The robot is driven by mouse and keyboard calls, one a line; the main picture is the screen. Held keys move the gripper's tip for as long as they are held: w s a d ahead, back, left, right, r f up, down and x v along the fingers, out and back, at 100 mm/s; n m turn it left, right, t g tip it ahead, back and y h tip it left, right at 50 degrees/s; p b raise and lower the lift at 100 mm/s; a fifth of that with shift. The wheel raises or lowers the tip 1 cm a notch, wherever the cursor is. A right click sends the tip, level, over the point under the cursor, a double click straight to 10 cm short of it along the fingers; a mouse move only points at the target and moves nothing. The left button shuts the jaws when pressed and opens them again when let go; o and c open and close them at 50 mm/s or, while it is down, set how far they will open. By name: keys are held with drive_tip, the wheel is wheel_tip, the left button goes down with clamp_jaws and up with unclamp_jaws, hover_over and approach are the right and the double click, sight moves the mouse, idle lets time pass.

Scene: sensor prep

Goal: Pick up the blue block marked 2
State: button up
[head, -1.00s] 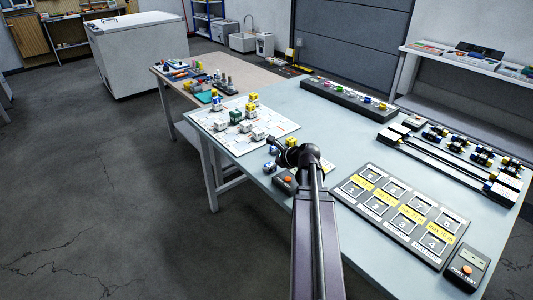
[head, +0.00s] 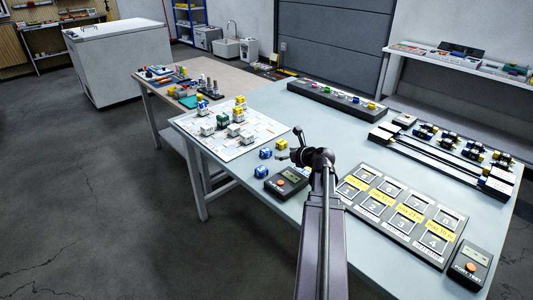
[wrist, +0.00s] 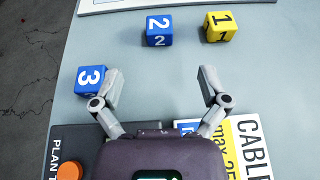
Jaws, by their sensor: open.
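The blue block marked 2 (wrist: 159,31) sits on the pale table at the top middle of the wrist view, beyond my fingertips and between them sideways. In the head view it seems to be the farther blue block (head: 265,153), left of my gripper (head: 290,145). My gripper (wrist: 160,78) is open and empty in the wrist view, its fingers spread wide. A blue block marked 3 (wrist: 90,80) lies just outside the left finger. A yellow block marked 1 (wrist: 219,27) stands right of block 2, with a gap between.
A control box with an orange button (wrist: 69,171) and a labelled card (wrist: 230,148) are near my gripper. Another blue block (wrist: 187,128) is mostly hidden by my gripper. A white board with several blocks (head: 190,129) lies left. A slotted panel (head: 385,232) is right.

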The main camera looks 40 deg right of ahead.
sight(267, 150)
drive_tip(key=b+x, duration=0.2)
drive_tip(key=x, duration=0.6)
drive_tip(key=shift+b, duration=0.4)
drive_tip(key=shift+b+x, duration=1.1)
drive_tip(key=shift+x, duration=1.65)
drive_tip(key=c, duration=1.1)
